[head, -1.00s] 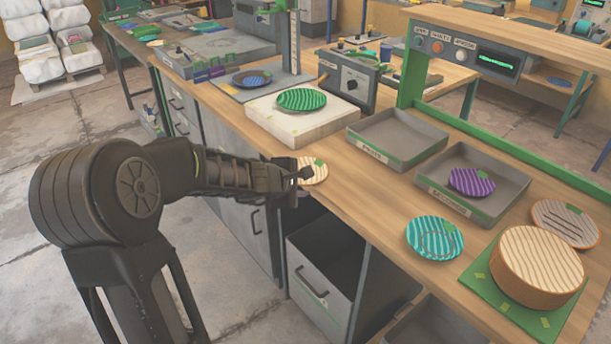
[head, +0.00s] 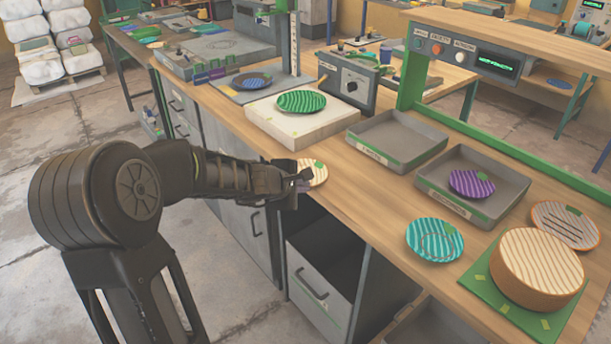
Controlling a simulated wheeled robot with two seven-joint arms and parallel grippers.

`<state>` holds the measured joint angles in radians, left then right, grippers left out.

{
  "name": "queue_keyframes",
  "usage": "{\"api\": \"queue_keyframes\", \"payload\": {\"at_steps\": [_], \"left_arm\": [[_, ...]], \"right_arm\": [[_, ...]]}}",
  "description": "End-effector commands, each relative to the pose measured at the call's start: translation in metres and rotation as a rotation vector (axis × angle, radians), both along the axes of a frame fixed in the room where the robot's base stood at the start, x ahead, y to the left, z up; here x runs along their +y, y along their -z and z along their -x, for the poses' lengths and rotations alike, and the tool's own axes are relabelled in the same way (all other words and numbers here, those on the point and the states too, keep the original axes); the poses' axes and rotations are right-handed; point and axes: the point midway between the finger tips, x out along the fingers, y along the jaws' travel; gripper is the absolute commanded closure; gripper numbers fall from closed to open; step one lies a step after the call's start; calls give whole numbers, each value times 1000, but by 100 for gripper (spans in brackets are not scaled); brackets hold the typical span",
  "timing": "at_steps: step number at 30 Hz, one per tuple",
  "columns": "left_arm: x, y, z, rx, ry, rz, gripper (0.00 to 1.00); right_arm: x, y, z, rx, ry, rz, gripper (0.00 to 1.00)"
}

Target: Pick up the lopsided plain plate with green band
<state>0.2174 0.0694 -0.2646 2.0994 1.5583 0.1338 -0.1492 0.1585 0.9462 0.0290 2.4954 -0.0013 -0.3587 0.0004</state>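A small cream plate with a green patch (head: 318,174) lies at the front edge of the wooden bench, partly hidden behind my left gripper. My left gripper (head: 301,184) is at the plate's near left side, by the bench edge. I cannot tell whether its fingers touch the plate or how far apart they are. A cream and brown plate with dark stripes and a green patch (head: 564,224) lies at the far right of the bench. My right gripper is not in view.
A teal plate (head: 435,240) and a round striped block (head: 537,268) on a green mat (head: 484,282) are at right. A grey tray (head: 514,196) holds a purple plate (head: 471,184); another tray (head: 398,133) is empty. A green plate (head: 301,102) sits on a pale block (head: 304,129).

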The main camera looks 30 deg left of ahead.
Motion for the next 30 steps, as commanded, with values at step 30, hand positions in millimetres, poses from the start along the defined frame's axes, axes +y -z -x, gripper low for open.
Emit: {"api": "queue_keyframes", "payload": {"at_steps": [30], "left_arm": [[0,-52,0,-1,0,-1,100]], "right_arm": [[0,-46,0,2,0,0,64]]}}
